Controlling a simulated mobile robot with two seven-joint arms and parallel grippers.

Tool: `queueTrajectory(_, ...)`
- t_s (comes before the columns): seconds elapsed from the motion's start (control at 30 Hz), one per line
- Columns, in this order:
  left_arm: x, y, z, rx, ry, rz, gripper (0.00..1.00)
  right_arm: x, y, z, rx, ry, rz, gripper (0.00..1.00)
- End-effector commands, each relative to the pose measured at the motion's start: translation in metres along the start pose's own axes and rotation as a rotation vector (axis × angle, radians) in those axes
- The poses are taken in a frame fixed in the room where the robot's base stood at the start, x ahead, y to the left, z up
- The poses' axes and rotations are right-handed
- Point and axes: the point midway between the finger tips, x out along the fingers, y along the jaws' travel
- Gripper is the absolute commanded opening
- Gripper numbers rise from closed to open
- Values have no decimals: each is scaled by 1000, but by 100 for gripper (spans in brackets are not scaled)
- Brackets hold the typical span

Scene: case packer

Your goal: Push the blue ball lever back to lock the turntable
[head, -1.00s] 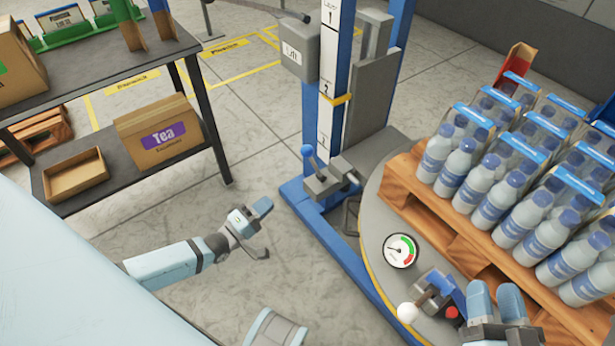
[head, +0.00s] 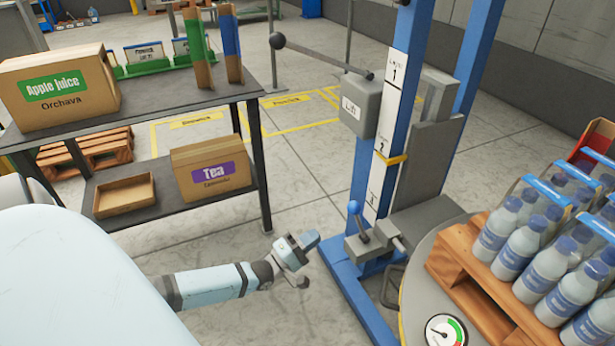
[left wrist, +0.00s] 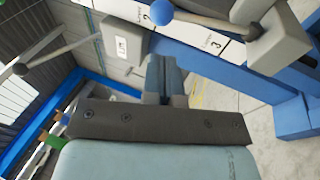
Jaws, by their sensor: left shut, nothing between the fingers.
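The blue ball lever (head: 354,208) stands at the base of the blue lift column, its ball on a short dark rod above a grey block. In the left wrist view the blue ball (left wrist: 159,11) shows at the top, its rod running right to the grey block. My left gripper (head: 312,239) is shut and empty, just left of the lever and lower in the picture, apart from it. Its fingers (left wrist: 161,78) point ahead in the wrist view. The grey turntable (head: 418,290) carries a wooden pallet (head: 470,281) of bottles. My right gripper is out of view.
The lift column (head: 392,130) rises behind the lever, with a long black-ball lever (head: 322,55) on its grey box. A dark shelf (head: 258,165) with boxes stands at left. A gauge (head: 445,331) sits on the turntable. The floor between shelf and column is clear.

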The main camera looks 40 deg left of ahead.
Motion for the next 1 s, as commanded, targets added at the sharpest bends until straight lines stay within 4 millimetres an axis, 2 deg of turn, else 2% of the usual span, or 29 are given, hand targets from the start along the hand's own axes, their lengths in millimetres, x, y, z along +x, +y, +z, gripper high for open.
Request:
queueTrajectory(0.03,13,-1,0,0,0,6,0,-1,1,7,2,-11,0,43)
queueTrajectory(0.2,49,-2,0,0,0,5,0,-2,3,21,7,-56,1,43)
queueTrajectory(0.4,81,-2,0,0,0,2,0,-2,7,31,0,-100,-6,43)
queueTrajectory(0.6,95,-1,0,0,0,0,0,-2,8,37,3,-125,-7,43)
queueTrajectory(1.0,97,0,0,0,0,-2,0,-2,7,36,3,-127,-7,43)
